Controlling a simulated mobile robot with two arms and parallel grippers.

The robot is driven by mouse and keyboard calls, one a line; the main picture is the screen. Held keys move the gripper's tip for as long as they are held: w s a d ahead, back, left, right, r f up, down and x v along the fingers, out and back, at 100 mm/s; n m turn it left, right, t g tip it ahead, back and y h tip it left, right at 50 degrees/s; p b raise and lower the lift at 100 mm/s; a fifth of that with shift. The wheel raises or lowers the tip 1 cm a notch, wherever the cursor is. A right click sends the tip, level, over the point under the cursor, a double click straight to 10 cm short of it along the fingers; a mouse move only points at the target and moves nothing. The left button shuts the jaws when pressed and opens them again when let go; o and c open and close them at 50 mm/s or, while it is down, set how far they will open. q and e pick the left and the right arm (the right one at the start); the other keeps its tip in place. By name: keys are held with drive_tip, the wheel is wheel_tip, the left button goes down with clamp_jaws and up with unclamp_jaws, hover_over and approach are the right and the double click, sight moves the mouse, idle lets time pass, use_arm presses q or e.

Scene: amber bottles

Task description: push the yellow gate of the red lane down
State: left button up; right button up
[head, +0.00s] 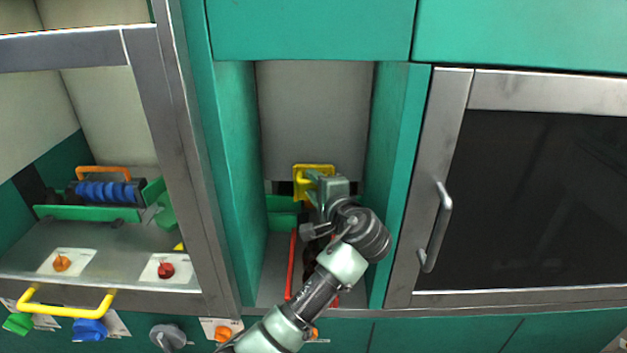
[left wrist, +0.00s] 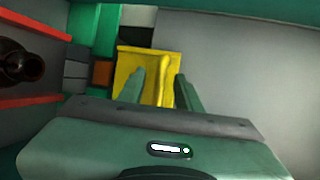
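The yellow gate (head: 313,168) is at the back of the middle bay, above the far end of the lane with red rails (head: 292,264). In the left wrist view the gate (left wrist: 130,65) is a yellow plate with a raised ridge. My left gripper (head: 315,188) is at the gate, its arm covering part of the lane. In the left wrist view its two fingers (left wrist: 160,88) are apart, with yellow between them; I cannot tell whether they touch it. A dark amber bottle (left wrist: 22,66) is between the red rails. My right gripper is not in view.
Green side walls (head: 237,180) close in the bay on both sides. A closed dark-windowed door with a handle (head: 437,228) is at the right. A glazed compartment with a blue ribbed roller (head: 106,192) is at the left. Knobs (head: 168,338) line the front below.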

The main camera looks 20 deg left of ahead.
use_arm(q)
drive_tip(key=shift+a, duration=0.1)
drive_tip(key=shift+c, duration=0.5)
clamp_jaws()
drive_tip(key=shift+r, duration=0.1)
idle(0.8)
